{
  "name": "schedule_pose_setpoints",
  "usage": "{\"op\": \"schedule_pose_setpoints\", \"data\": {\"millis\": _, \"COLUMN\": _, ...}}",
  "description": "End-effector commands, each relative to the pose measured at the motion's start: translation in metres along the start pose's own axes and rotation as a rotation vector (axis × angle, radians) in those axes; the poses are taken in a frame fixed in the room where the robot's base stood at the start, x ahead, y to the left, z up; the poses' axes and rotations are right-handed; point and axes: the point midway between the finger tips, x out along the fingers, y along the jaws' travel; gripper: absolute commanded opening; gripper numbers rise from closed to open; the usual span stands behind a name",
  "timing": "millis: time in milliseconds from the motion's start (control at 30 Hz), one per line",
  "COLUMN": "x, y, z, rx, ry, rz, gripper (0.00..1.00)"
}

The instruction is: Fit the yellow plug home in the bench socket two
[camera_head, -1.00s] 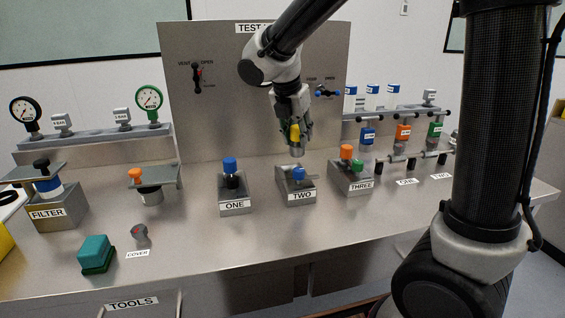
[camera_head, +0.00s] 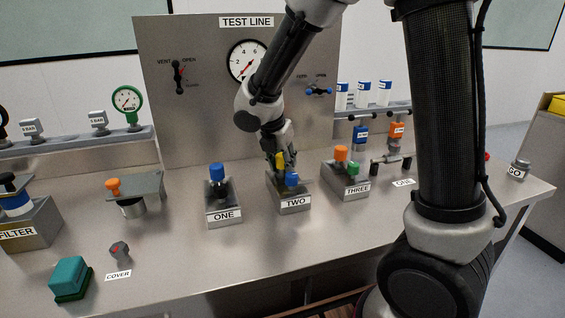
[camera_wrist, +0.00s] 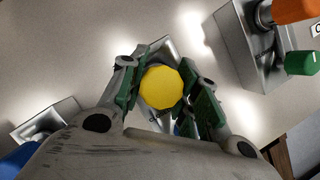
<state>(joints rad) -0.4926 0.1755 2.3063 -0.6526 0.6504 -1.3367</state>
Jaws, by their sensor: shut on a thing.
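The yellow plug (camera_head: 280,160) is in my gripper (camera_head: 284,163), just above the back part of the block labelled TWO (camera_head: 293,205). In the wrist view the plug's round yellow top (camera_wrist: 161,88) sits between the two green-padded fingers of my gripper (camera_wrist: 165,92), which are shut on it. A blue knob (camera_head: 292,178) stands on the block in front of the plug. The plug's lower end and the socket mouth are hidden, so I cannot tell whether the plug is inside the socket.
Block ONE with a blue cap (camera_head: 217,172) stands to the left. Block THREE with an orange cap (camera_head: 341,153) and a green knob (camera_head: 353,168) stands close on the right. The upright TEST LINE panel (camera_head: 190,120) is behind. The bench front is clear.

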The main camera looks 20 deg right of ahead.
Motion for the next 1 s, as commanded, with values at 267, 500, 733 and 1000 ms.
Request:
{"op": "schedule_pose_setpoints", "data": {"millis": 267, "x": 0.003, "y": 0.000, "z": -0.001, "rx": -0.001, "ry": -0.001, "rz": 0.001, "gripper": 0.00}}
{"op": "schedule_pose_setpoints", "data": {"millis": 500, "x": 0.004, "y": 0.000, "z": -0.002, "rx": 0.000, "ry": 0.000, "rz": 0.000, "gripper": 0.53}}
{"op": "schedule_pose_setpoints", "data": {"millis": 733, "x": 0.004, "y": 0.000, "z": -0.002, "rx": 0.000, "ry": -0.001, "rz": 0.000, "gripper": 0.53}}
{"op": "schedule_pose_setpoints", "data": {"millis": 1000, "x": -0.025, "y": 0.002, "z": -0.001, "rx": 0.000, "ry": -0.002, "rz": 0.007, "gripper": 0.53}}
